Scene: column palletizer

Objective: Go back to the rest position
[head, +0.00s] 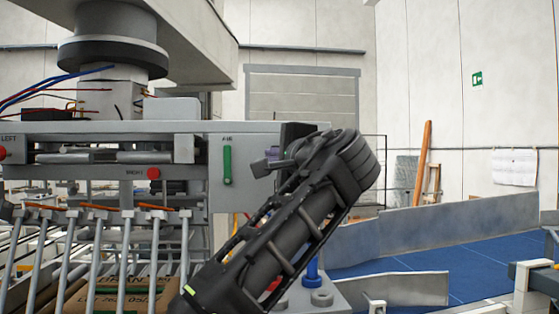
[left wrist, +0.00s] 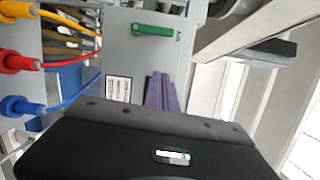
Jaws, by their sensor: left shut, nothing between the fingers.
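My left gripper (head: 264,167) is at the end of my dark arm, which rises from the bottom middle of the head view. Its purple fingers are together and empty, and they also show in the left wrist view (left wrist: 160,92). The fingers point toward the grey machine panel (head: 244,142). A green handle (head: 227,165) under the AIR label stands upright on that panel, left of the fingers and apart from them. The handle also shows in the left wrist view (left wrist: 153,29). My right gripper is not in view.
Red buttons (head: 153,173) sit on the machine's front. Yellow, red and blue hoses (left wrist: 62,62) are close by in the left wrist view. A blue conveyor (head: 440,258) with grey side walls runs at right.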

